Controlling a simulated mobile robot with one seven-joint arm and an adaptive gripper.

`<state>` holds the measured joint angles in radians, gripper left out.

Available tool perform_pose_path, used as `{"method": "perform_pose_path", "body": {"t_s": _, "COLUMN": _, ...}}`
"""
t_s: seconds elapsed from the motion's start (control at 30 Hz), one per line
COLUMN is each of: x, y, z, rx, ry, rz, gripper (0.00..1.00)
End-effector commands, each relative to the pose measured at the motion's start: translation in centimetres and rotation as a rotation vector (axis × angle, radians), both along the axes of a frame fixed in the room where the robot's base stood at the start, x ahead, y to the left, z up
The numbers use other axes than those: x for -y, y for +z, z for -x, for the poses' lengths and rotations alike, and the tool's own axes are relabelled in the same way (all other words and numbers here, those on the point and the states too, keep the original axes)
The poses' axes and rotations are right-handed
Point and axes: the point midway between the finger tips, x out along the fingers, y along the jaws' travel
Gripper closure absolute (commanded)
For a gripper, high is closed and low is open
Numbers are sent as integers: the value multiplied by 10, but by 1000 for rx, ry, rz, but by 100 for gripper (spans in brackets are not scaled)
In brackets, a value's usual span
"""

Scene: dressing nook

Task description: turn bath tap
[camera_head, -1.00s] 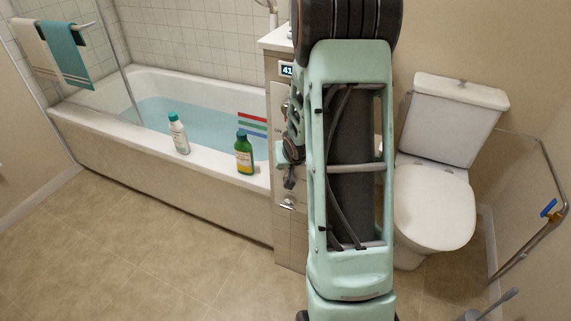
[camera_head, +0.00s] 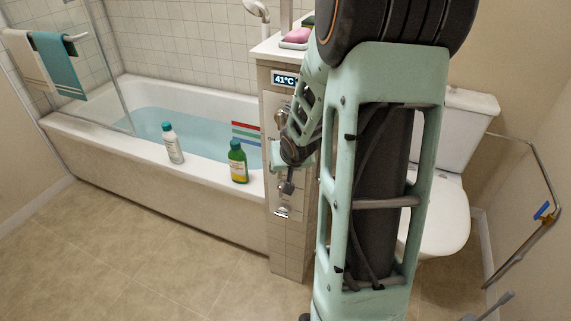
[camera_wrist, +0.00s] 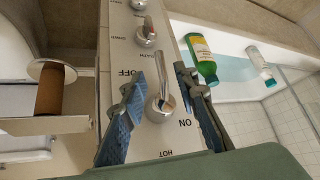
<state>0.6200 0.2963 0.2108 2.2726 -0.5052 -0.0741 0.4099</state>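The tiled control panel (camera_head: 283,238) stands at the end of the bath, its display reading about 41°C. In the wrist view, a chrome lever tap (camera_wrist: 160,104) sits on the panel between "OFF" and "ON" marks, with "HOT" beneath. My gripper (camera_wrist: 160,74) is open, with one blue-padded finger on each side of this tap; I cannot tell whether either touches it. A second chrome knob (camera_wrist: 146,36) is above it, near small lettering that seems to include "BATH". In the head view, my gripper (camera_head: 288,186) is beside the panel and partly hides its controls.
The bath (camera_head: 100,142) holds water. A white bottle (camera_head: 172,143) and a green bottle (camera_head: 237,161) stand on its rim. A toilet (camera_head: 452,215) is behind my arm, with a wall rail (camera_head: 535,160) at right. The floor (camera_head: 130,245) in front of the bath is clear.

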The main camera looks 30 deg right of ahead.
Motion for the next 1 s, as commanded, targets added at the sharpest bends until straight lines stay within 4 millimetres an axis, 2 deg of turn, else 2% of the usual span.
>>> {"method": "perform_pose_path", "body": {"t_s": 0.33, "x": -3, "y": 21, "z": 16, "rx": 0, "ry": -3, "rz": 2, "gripper": 72}}
{"method": "perform_pose_path", "body": {"t_s": 1.0, "x": -8, "y": 38, "z": 28, "rx": 0, "ry": -1, "rz": -1, "gripper": 72}}
